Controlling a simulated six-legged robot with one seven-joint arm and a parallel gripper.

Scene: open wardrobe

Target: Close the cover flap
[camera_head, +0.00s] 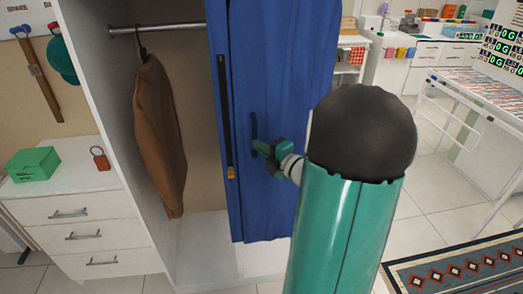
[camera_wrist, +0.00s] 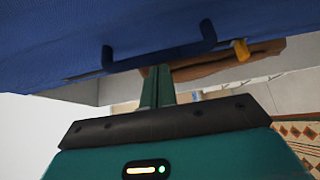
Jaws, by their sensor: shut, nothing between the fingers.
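The blue fabric cover flap (camera_head: 285,60) hangs across the right part of the open wardrobe. The left part of the wardrobe is uncovered. A dark strip (camera_head: 223,110) with an orange tab (camera_head: 231,172) runs near its left edge. A dark bar handle (camera_head: 253,126) sits on the flap; it also shows in the wrist view (camera_wrist: 160,60). My gripper (camera_head: 261,148) is at the flap's front, by the handle's lower end. In the wrist view, its green fingers (camera_wrist: 157,84) are together, with nothing between them, close to the handle. I cannot tell whether they touch it.
A brown jacket (camera_head: 160,130) hangs from the rail (camera_head: 160,28) inside the wardrobe. A drawer unit (camera_head: 85,235) with a green box (camera_head: 33,163) stands at the left. A white rack (camera_head: 470,110) and a patterned rug (camera_head: 460,270) are at the right, with open tiled floor between.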

